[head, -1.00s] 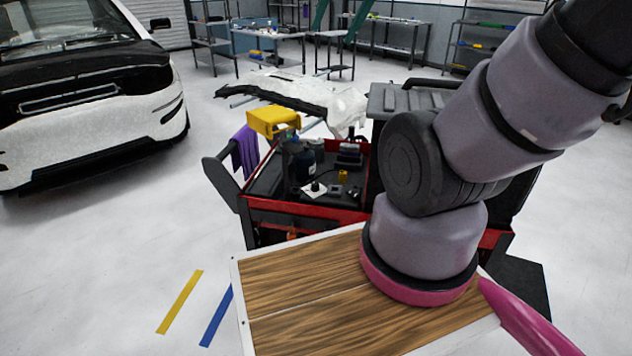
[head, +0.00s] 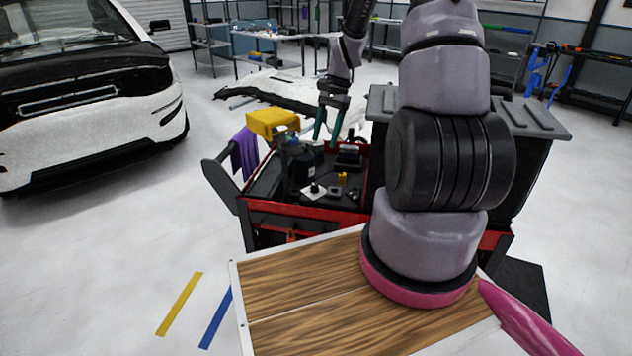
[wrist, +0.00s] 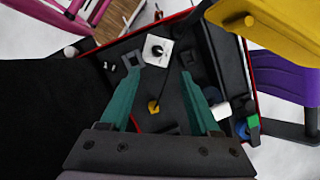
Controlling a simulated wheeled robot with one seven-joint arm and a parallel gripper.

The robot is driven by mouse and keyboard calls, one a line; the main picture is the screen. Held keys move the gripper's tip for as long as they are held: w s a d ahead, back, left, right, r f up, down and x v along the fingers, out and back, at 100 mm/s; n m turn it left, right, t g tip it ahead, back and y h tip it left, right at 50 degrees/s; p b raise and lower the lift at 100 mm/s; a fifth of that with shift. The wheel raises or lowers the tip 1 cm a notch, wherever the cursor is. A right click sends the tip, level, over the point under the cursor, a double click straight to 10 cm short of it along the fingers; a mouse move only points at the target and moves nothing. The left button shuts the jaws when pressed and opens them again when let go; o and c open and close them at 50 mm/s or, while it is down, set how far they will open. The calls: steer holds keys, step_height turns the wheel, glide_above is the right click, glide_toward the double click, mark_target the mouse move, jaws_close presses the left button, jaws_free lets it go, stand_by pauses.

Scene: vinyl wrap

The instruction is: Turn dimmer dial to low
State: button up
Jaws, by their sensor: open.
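The dimmer dial (head: 314,187) is a black knob on a white square plate, lying on the black top of the red-edged cart (head: 349,216). In the wrist view the dial (wrist: 157,50) shows at top centre, beyond my fingertips, its knob uncovered. My gripper (head: 326,136) hangs above the back of the cart, fingers pointing down, apart from the dial. In the wrist view its two teal fingers are spread wide with nothing between them (wrist: 160,78).
On the cart, a small yellow item (head: 342,178) stands right of the dial, with a dark bottle (head: 301,169) behind it. A yellow box (head: 272,122) and a purple cloth (head: 244,152) are at the left. A wood-topped surface (head: 300,290) is in front.

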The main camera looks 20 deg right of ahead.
glide_toward(315, 184)
steer(key=shift+m+y, duration=0.3)
steer(key=shift+m, duration=0.1)
steer(key=x, duration=0.8)
steer(key=shift+s+f, duration=0.2)
steer(key=shift+f, duration=0.15)
jaws_close()
